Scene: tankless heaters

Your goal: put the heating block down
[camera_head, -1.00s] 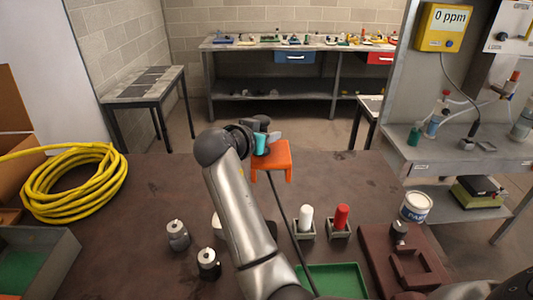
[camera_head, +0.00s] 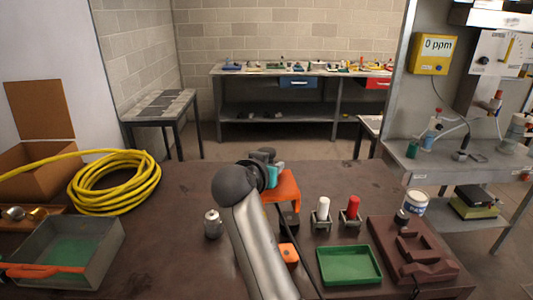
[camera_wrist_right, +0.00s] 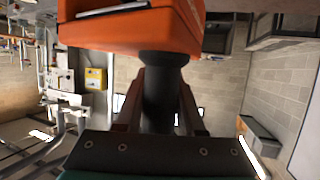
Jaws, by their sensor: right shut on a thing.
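The heating block (camera_head: 284,187) is an orange body with a dark part below it. It is in the middle of the head view, over the far part of the brown table. In the right wrist view its orange body (camera_wrist_right: 130,30) fills the top, and a dark round neck runs down from it. My right gripper (camera_head: 267,170) is shut on it; in the wrist view the fingers (camera_wrist_right: 161,100) lie on both sides of the neck. I cannot tell whether the block touches the table. My left gripper is not in view.
White and red pieces stand in small holders (camera_head: 322,225) right of my arm, behind a green tray (camera_head: 350,280). A maroon block (camera_head: 430,268) and a paint can (camera_head: 415,203) are at right. A yellow hose (camera_head: 115,205) and grey bin (camera_head: 100,260) are at left. A metal cylinder (camera_head: 213,225) stands close by.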

